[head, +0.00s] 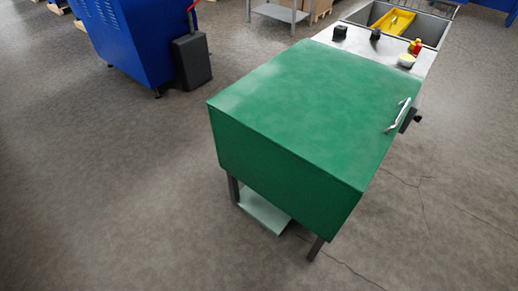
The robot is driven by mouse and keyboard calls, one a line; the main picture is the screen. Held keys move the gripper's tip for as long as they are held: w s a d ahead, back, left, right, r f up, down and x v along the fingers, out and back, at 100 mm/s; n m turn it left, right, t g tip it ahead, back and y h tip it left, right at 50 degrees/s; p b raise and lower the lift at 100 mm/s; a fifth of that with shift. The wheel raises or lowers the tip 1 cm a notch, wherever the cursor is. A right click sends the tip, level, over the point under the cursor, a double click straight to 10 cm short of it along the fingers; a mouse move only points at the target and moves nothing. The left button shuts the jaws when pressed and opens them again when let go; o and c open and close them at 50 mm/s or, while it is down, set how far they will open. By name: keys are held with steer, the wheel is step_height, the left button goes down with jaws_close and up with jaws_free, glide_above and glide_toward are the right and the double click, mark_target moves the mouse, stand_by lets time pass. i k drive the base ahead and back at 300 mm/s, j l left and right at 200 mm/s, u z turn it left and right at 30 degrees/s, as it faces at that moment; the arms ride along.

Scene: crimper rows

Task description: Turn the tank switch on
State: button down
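A large green box-shaped unit (300,115), perhaps the tank, stands on dark legs in the middle of the head view. It has a sloped front and a pale handle (397,116) near its right edge. A small black part (410,119) sticks out from the right side behind the handle. I cannot tell whether this part is the tank switch or how it is set. My gripper is not in view.
Behind the green unit is a steel counter (352,44) with small black items, a bowl (406,60) and a sink holding a yellow object (394,21). A blue machine (135,45) with a dark box (191,60) stands at the upper left. The left floor is clear.

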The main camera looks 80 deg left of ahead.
mark_target(417, 119)
steer(key=u, duration=1.95)
steer(key=l+u, duration=0.25)
steer(key=l, duration=0.65)
steer(key=i+l, duration=0.15)
steer(key=l, duration=1.15)
steer(key=i+j+z, duration=0.1)
steer(key=j+z, duration=0.2)
steer(key=i+j+z, duration=0.1)
steer(key=j+z, duration=0.55)
steer(key=i+j, duration=0.05)
steer(key=j, duration=0.05)
